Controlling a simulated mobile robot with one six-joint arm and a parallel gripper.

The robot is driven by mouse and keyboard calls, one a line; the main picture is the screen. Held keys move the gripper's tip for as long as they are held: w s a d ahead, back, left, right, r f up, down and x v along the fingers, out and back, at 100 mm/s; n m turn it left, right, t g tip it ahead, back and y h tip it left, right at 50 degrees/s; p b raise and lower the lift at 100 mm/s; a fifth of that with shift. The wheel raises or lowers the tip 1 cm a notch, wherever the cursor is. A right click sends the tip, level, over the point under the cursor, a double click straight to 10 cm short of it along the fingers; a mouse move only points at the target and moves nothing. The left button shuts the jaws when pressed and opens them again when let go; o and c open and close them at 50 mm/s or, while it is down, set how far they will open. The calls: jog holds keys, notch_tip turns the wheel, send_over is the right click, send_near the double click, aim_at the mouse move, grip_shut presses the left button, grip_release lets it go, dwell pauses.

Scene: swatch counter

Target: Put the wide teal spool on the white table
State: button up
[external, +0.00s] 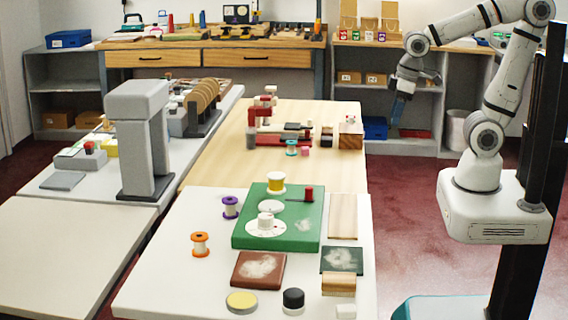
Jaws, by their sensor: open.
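A small teal spool (291,147) stands upright on the light wooden table (215,165), near the front of a group of items. I cannot tell how wide it is compared with other spools. A white table (165,280) is in the foreground, adjoining the wooden table. My gripper (397,112) hangs to the right of the wooden table, empty and away from the spool. It is open, though its fingers are small in the picture.
A pink block (305,152) and a wooden block (350,141) are right of the teal spool.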

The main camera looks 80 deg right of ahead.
aim_at(289, 144)
jog(key=shift+o, duration=0.4)
jog(key=shift+s+a+f, duration=0.15)
jog(key=shift+s+a, duration=0.05)
jog(key=shift+s, duration=0.45)
jog(key=shift+s+a+f, duration=0.1)
jog(key=shift+s+a, duration=0.1)
jog(key=shift+s, duration=0.4)
jog(key=w+d+f+n+h+b, duration=0.3)
jog(key=w+d+f+n+h, duration=0.1)
jog(key=w+d+n, duration=0.25)
jog(key=w+d+f+n+h+b, duration=0.3)
jog(key=w+d+n+h, duration=0.15)
jog(key=w+d, duration=0.25)
jog(key=w+d+f+n+t+h+b, duration=0.1)
jog(key=w+f+n, duration=0.2)
jog(key=w+n, duration=0.1)
jog(key=w+d+f+n+t+b, duration=0.1)
jog(key=w+d+f+n+t, duration=0.1)
jog(key=w+n, duration=0.3)
jog(key=w+d+f+n+t+h+b, duration=0.1)
jog(key=w+f+n, duration=0.3)
jog(key=w, duration=0.4)
jog(key=shift+w+d+n+h+b, duration=0.1)
jog(key=shift+d+n+h+b, duration=0.05)
jog(key=shift+n+h+b, duration=0.2)
jog(key=shift+t, duration=0.3)
jog(key=x, duration=0.7)
jog(key=shift+w+f, duration=0.15)
jog(key=shift+w, duration=0.35)
